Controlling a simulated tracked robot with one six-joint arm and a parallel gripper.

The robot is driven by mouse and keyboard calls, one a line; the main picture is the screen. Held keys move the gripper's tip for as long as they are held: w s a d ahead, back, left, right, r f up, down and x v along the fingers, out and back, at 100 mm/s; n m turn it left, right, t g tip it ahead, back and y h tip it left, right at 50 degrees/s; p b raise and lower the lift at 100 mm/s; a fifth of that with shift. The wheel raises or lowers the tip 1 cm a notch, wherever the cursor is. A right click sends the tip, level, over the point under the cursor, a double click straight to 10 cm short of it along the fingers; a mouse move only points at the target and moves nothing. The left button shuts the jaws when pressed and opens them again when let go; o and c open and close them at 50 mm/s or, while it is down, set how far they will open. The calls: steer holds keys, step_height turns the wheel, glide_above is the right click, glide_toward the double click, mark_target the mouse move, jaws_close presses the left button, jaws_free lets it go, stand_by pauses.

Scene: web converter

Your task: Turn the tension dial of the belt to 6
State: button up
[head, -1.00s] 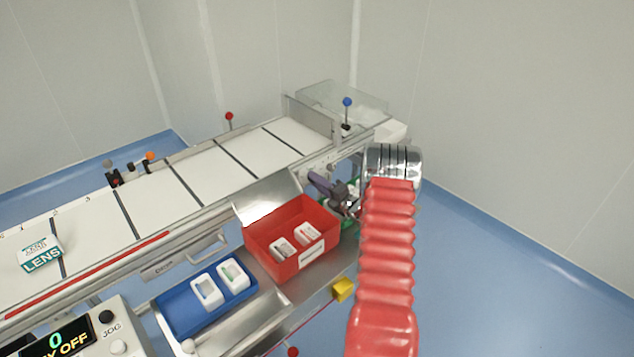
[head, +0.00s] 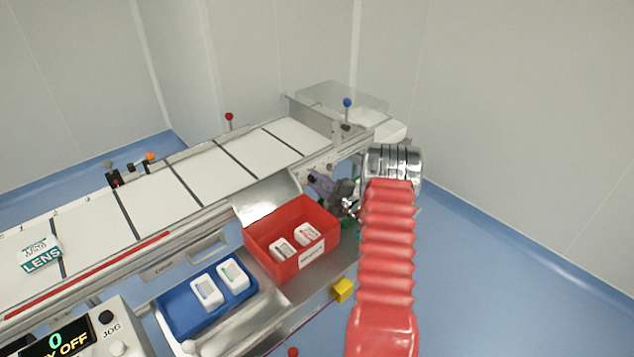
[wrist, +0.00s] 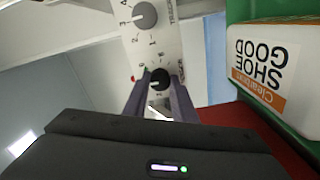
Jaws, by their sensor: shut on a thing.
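In the wrist view, my gripper (wrist: 160,95) has its two purple fingers closed on a small black knob (wrist: 160,79) on a white panel. A few printed marks around this knob are partly hidden by the fingers, and I cannot read its setting. A larger grey dial (wrist: 145,15) with a number scale sits farther up the same panel, apart from the fingers. Lettering beside it is partly cut off. In the head view, my gripper (head: 318,181) is at the side of the belt (head: 215,170), near its far end, and the knob is too small to make out.
A red bin (head: 262,254) with white packs and a blue tray (head: 176,325) stand in front of the belt. In the wrist view, a green container (wrist: 237,14) holding a white-and-orange box (wrist: 262,62) is close on the right. A yellow block (head: 343,290) is below.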

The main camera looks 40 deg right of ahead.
steer(key=shift+s+d+f, duration=0.15)
steer(key=shift+d+f, duration=0.05)
steer(key=o, duration=0.7)
steer(key=shift+c, duration=0.2)
steer(key=o, duration=0.4)
steer(key=shift+a+r, duration=0.1)
steer(key=s, duration=1.3)
steer(key=shift+s, duration=0.3)
